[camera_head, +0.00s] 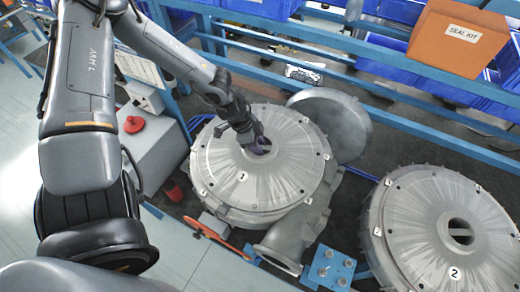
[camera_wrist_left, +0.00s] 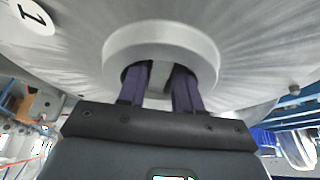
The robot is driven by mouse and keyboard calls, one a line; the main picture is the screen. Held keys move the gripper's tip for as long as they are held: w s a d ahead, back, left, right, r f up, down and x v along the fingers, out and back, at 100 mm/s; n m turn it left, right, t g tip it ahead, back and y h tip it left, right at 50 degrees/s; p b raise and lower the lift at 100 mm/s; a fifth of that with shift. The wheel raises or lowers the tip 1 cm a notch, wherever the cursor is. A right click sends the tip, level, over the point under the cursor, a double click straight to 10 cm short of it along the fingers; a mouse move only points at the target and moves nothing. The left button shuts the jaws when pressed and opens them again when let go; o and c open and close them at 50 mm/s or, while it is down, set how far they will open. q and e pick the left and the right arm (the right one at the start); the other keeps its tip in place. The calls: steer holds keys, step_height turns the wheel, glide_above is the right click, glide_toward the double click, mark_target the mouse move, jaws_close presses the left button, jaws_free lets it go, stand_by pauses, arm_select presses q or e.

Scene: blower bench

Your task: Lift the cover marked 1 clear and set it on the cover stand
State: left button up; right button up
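The cover marked 1 (camera_head: 290,172) is a grey round lid with radial streaks. It appears seated on its blower housing (camera_head: 285,238). In the left wrist view its raised hub ring (camera_wrist_left: 160,38) and label (camera_wrist_left: 27,14) show close up. My left gripper (camera_head: 260,147) reaches into the hub opening from above. In the wrist view its two purple fingers (camera_wrist_left: 160,88) stand on either side of a grey bar in the opening. Whether they press on the bar is unclear. My right gripper is out of view. I cannot identify the cover stand with certainty.
A plain grey disc (camera_head: 345,122) lies just behind cover 1. A second cover, marked 2 (camera_head: 425,225), is at the right. Blue rails and bins line the back, with an orange seal kit box (camera_head: 458,38). A red-orange handwheel (camera_head: 215,236) is in front.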

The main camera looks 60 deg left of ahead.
arm_select(q)
jaws_close()
stand_by(0.3)
stand_by(1.1)
steer(key=shift+w+d, duration=0.1)
